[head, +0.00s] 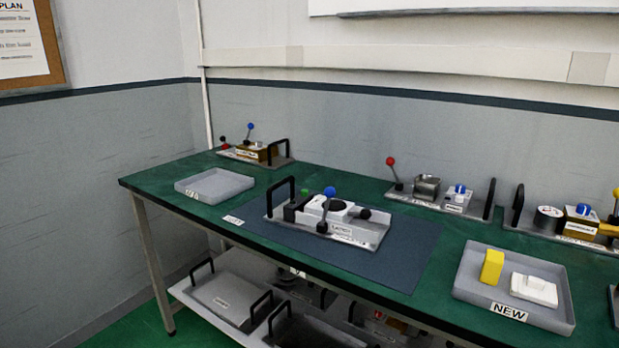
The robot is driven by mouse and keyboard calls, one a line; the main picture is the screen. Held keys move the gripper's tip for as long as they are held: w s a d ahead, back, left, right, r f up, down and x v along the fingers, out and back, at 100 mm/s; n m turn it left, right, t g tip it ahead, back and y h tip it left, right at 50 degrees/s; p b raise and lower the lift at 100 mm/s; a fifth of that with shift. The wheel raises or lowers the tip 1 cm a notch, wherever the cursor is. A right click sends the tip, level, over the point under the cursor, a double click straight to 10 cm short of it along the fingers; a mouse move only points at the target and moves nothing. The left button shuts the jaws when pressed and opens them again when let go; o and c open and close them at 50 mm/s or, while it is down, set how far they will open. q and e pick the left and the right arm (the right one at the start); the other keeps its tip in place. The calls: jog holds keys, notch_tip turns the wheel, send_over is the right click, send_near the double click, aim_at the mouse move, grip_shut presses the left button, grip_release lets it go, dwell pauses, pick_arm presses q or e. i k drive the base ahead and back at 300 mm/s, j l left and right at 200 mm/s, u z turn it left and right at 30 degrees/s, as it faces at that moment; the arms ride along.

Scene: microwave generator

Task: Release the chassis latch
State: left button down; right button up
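A grey metal chassis (375,232) sits on the dark mat in the middle of the green bench. It has a black handle (281,193) at its left end, a white block (328,207) with a dark round top, and black parts beside it. A blue ball (329,191) stands above the white block and a green ball (304,192) is behind it. A black knob (364,213) is at the right of the block. I cannot tell which part is the latch or whether it is engaged. Neither of my grippers is in view.
An empty grey tray (240,184) is at left. A tray labelled NEW (468,290) at right holds a yellow block (491,266) and a white part (534,289). Other units with ball levers (391,162) line the back edge. A lower shelf (190,297) holds more chassis.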

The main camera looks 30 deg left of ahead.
aim_at(330, 192)
jog(key=j, duration=0.65)
jog(key=i+j, duration=0.15)
jog(key=j, duration=0.5)
